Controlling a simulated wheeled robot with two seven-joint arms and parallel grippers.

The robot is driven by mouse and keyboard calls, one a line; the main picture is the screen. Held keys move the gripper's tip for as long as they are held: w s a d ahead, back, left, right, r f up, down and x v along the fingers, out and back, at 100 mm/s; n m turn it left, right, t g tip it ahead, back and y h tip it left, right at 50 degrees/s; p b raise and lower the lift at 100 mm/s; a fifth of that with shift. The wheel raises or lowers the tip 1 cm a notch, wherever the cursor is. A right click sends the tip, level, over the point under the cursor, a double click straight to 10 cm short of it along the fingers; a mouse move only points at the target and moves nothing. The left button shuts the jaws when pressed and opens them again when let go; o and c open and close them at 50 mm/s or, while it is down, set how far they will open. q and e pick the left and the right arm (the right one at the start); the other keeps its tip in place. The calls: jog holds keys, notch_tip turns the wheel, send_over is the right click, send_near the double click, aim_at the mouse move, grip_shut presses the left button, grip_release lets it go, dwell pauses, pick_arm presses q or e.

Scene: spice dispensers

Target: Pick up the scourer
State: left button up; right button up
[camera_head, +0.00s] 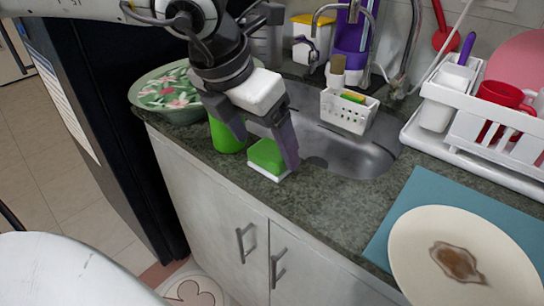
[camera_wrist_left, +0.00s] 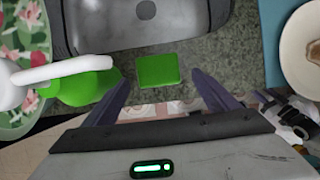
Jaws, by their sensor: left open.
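The scourer is a small block with a green top and a white base (camera_head: 266,157), lying on the dark counter by the sink's front left corner. In the left wrist view the green scourer (camera_wrist_left: 158,70) lies just ahead of the fingers, roughly between their lines. My left gripper (camera_head: 262,150) is open, with one finger on each side of the scourer in the head view; it also shows in the left wrist view (camera_wrist_left: 162,82). I cannot tell whether either finger touches the scourer. My right gripper is not in view.
A green cup or bottle (camera_head: 227,134) stands close left of the scourer. A floral bowl (camera_head: 172,113) is further left. The sink (camera_head: 345,150) lies behind, with a white caddy (camera_head: 348,111). A dish rack (camera_head: 470,140) and a stained plate (camera_head: 462,255) on a blue mat (camera_head: 408,205) are right.

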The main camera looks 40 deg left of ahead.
aim_at(267, 153)
pick_arm(q)
jog(key=x, duration=0.3)
jog(key=shift+a+f, duration=0.15)
jog(key=shift+f, duration=0.15)
jog(key=shift+w+f, duration=0.1)
jog(key=shift+f, duration=0.05)
jog(key=shift+c, duration=0.7)
jog(key=c, duration=1)
jog(key=shift+o, duration=0.2)
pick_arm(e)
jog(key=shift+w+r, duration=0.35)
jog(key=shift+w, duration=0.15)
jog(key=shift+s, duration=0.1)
